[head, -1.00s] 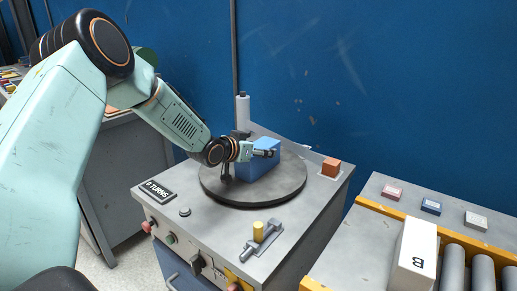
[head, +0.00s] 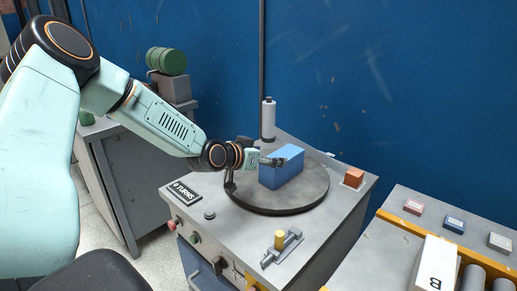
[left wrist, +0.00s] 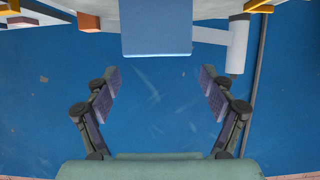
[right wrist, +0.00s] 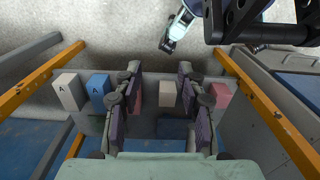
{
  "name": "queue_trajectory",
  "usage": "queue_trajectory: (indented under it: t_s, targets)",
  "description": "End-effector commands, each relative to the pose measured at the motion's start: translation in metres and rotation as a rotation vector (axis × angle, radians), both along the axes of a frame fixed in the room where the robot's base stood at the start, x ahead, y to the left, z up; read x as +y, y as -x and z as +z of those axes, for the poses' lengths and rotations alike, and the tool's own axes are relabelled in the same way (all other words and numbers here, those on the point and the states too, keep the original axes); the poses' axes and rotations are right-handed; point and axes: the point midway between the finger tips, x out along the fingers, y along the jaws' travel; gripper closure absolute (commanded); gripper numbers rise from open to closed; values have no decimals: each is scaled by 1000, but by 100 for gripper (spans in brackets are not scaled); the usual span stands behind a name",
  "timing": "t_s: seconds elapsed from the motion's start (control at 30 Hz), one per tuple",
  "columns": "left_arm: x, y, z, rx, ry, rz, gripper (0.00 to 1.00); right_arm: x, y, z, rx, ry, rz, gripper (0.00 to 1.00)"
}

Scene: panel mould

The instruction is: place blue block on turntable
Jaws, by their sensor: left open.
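The blue block (head: 283,168) rests on the dark round turntable (head: 270,204), near its middle. My left gripper (head: 268,160) is open beside the block's upper left in the head view. In the left wrist view the block (left wrist: 156,35) lies beyond the spread fingertips of my left gripper (left wrist: 159,78), with nothing between them. My right gripper (right wrist: 160,110) shows only in the right wrist view. Its fingers are apart, above several small blocks.
A grey-white cylinder (head: 268,120) stands behind the turntable and an orange block (head: 353,177) to its right. A yellow-knobbed lever (head: 280,242) is in front. A white block marked B (head: 434,266) is by the rollers at right. A blue wall closes the back.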

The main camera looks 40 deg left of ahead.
Motion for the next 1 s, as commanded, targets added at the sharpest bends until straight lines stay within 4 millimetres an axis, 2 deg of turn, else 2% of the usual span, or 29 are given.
queue_trajectory:
  t_s: [0.1,0.4,1.0]
  targets:
    - [0,13,10,-2,9,0,18,0,0,15,0,0,0,60]
    - [2,34,17,-1,4,1,18,0,0,38,0,0,0,60]
    - [2,40,17,-1,0,-2,18,0,0,42,0,0,0,60]
